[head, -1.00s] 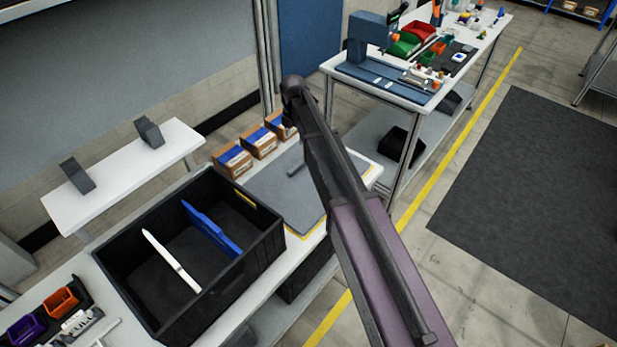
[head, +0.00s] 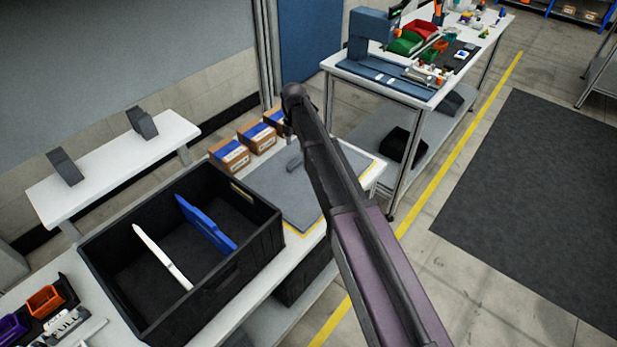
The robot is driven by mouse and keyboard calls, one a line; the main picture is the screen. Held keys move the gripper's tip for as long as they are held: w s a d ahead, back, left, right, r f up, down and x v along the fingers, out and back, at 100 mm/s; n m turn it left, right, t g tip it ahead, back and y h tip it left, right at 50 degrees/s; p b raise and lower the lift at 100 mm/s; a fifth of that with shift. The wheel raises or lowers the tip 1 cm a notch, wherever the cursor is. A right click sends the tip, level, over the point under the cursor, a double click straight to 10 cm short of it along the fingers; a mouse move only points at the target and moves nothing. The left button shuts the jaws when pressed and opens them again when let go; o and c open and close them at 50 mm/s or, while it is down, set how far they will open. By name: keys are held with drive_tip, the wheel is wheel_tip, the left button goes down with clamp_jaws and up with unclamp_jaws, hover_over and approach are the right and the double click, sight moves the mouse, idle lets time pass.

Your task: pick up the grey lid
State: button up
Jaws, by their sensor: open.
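The grey lid (head: 288,195) is a flat panel with a small raised grey handle (head: 294,162). It lies on the white workbench, just right of the black crate, over a yellow-edged area. My arm crosses in front of the lid's right part and hides some of it. My gripper is not visible; the far end of my arm, above and behind the lid in the picture, hides it. I cannot see any contact between my gripper and the lid.
The black crate (head: 262,243) holds a white and a blue divider. Several cardboard boxes (head: 231,155) stand behind the lid. A white shelf (head: 100,182) with two grey brackets is at left. Another bench (head: 327,63) with a blue machine and bins stands behind.

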sight(297, 160)
drive_tip(key=shift+f+b, duration=0.9)
drive_tip(key=shift+f, duration=0.25)
drive_tip(key=shift+f, duration=0.15)
drive_tip(key=f+b, duration=0.5)
drive_tip(key=shift+s+d, duration=0.2)
drive_tip(key=shift+d, duration=0.05)
drive_tip(key=shift+r, duration=0.1)
clamp_jaws()
